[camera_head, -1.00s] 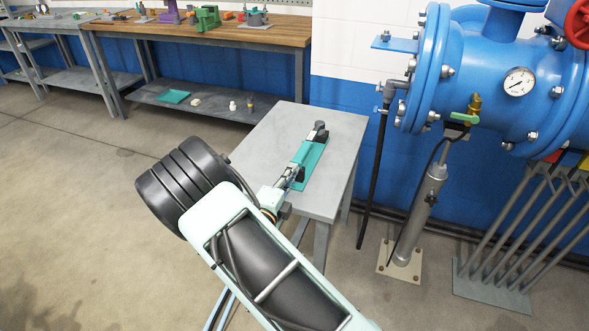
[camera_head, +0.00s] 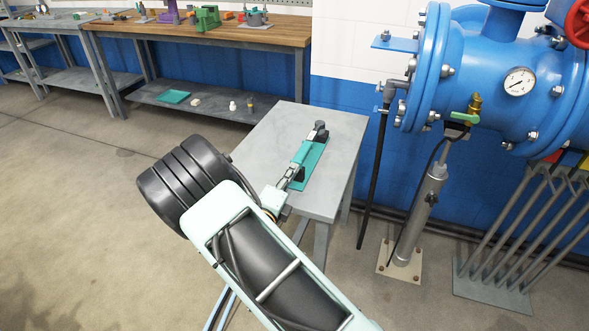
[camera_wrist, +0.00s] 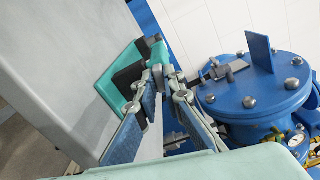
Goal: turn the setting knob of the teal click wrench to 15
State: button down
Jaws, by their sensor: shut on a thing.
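The teal click wrench (camera_head: 302,153) lies in a teal holder (camera_head: 315,158) on the small grey table, with a dark head at its far end. My gripper (camera_head: 292,178) is at the wrench's near end. In the wrist view, my gripper (camera_wrist: 159,76) has its fingertips close together on that end, in front of a black block (camera_wrist: 127,76) of the teal holder (camera_wrist: 106,84). The setting knob is hidden by the fingers, and its scale cannot be read.
The grey table (camera_head: 260,135) is bare around the holder. A blue flanged vessel (camera_head: 470,70) with a gauge stands to the right, beside a grey post (camera_head: 424,205) and a rack of bars (camera_head: 510,230). A wooden workbench (camera_head: 215,33) stands behind.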

jog(key=shift+m, duration=1.4)
jog(key=shift+f+b, duration=0.1)
jog(key=shift+b, duration=0.2)
jog(key=shift+m, duration=0.9)
jog(key=c, duration=2)
grip_release()
jog(key=shift+o, duration=0.2)
jog(key=p+v, duration=0.2)
jog(key=v, duration=0.6)
